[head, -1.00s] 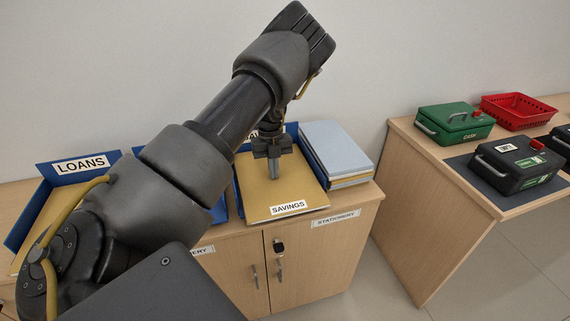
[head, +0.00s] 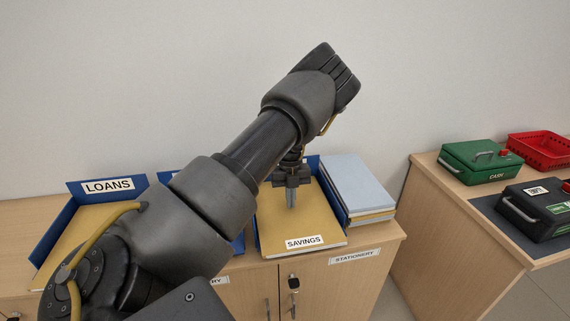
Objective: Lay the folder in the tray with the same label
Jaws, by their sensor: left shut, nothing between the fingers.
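A tan folder labelled SAVINGS (head: 315,222) lies flat in the blue tray at the right end of the tray row, its label toward the front. That tray's own blue wall (head: 313,163) shows only in part behind my gripper. My left gripper (head: 291,205) points down over the folder, fingers shut and empty; I cannot tell whether the tips touch it. The LOANS tray (head: 72,190) is blue, at the left, with tan folder material in it. A middle tray is mostly hidden behind my left arm. My right gripper is not in view.
A stack of pale blue folders (head: 358,182) stands right of the SAVINGS folder on the wooden cabinet (head: 340,275). A desk further right holds a green cash box (head: 480,162), a black box (head: 535,212) and a red basket (head: 540,150). A gap separates the two.

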